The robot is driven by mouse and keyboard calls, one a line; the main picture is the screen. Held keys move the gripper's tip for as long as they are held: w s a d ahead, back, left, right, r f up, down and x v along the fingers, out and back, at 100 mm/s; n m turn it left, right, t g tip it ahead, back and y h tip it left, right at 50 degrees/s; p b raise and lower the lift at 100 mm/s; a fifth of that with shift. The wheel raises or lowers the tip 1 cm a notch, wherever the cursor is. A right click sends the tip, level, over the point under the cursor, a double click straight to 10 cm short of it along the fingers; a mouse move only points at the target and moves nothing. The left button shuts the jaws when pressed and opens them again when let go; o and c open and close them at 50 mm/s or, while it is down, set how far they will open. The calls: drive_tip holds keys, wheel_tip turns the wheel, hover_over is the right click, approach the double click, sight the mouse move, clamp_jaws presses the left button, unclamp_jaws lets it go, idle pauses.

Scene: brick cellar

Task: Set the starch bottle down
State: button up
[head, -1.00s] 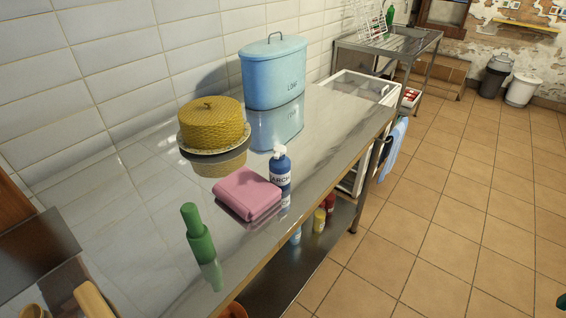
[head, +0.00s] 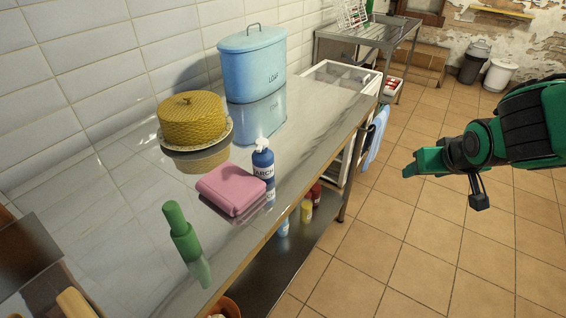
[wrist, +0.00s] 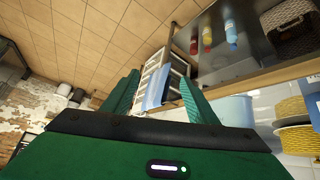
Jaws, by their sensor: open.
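The starch bottle (head: 263,160), blue with a white pump top and a partly visible "ARCH" label, stands upright on the steel counter (head: 310,135) near its front edge. My gripper (head: 409,170) is green, empty and open, out over the tiled floor to the right of the counter and well apart from the bottle. In the wrist view its two fingers (wrist: 158,95) are spread with nothing between them. I cannot make out the starch bottle in the wrist view.
A green bottle (head: 181,232) stands at the counter's near part. A yellow woven cake cover (head: 192,118) and a blue loaf bin (head: 252,68) stand along the wall. Bottles (head: 306,211) sit on the lower shelf.

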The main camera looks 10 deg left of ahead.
sight(269, 158)
drive_tip(key=s+a+n+y, duration=0.1)
drive_tip(key=a+n+y, duration=0.1)
drive_tip(key=a, duration=0.9)
drive_tip(key=s+a+n+t+y, duration=0.1)
drive_tip(key=a+y, duration=0.3)
drive_tip(key=a, duration=0.8)
drive_tip(key=s+a+n+t+y, duration=0.1)
drive_tip(key=s+a+n+y, duration=0.1)
drive_tip(key=a, duration=1)
drive_tip(key=shift+a+r+n+y, duration=0.15)
drive_tip(key=shift+r+n+y, duration=0.35)
drive_tip(key=shift+n, duration=0.5)
drive_tip(key=x, duration=0.4)
drive_tip(key=shift+a+f, duration=0.15)
drive_tip(key=shift+a, duration=0.05)
drive_tip(key=shift+x, duration=3.05)
drive_tip(key=shift+s+f, duration=0.1)
drive_tip(key=shift+f, duration=0.05)
drive_tip(key=c, duration=1)
